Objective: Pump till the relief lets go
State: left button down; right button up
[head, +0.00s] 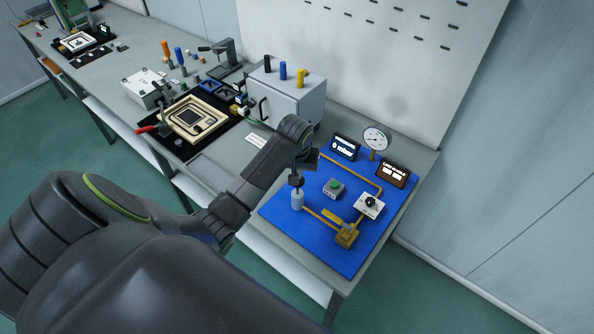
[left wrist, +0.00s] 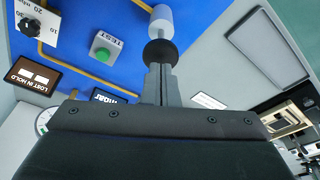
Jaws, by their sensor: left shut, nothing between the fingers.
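The pump is a white cylinder (head: 297,201) with a black ball knob (head: 296,181) on top, standing at the left of the blue panel (head: 280,211). My left gripper (head: 298,170) is shut and empty, right above the knob. In the left wrist view its fingertips (left wrist: 159,74) meet the picture of the black knob (left wrist: 160,52); I cannot tell if they touch. The gauge (head: 376,138) stands behind the panel's displays. One display (head: 345,147) reads "0 mbar"; the other (head: 393,173) reads "LOST IN HOLD" in the wrist view. My right gripper is not in view.
The panel also bears a green TEST button (head: 334,187), a white block with a black dial (head: 370,204), a brass valve with a yellow handle (head: 346,236) and copper pipes. A grey cabinet (head: 292,100) stands behind. A black mat with a beige fixture (head: 196,118) lies further left.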

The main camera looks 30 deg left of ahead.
pick_arm(q)
jog(key=shift+f+b, duration=0.9)
jog(key=shift+f, duration=1.6)
notch_tip(320, 180, up, 3)
jog(key=p, duration=0.3)
jog(key=shift+r, duration=1.2)
jog(key=shift+f+b, duration=1.1)
jog(key=shift+f, duration=1.6)
notch_tip(320, 180, up, 3)
jog(key=p, duration=0.3)
jog(key=shift+r, duration=0.15)
jog(key=shift+r+b, duration=0.25)
jog(key=shift+b, duration=0.1)
jog(key=shift+r, duration=0.8)
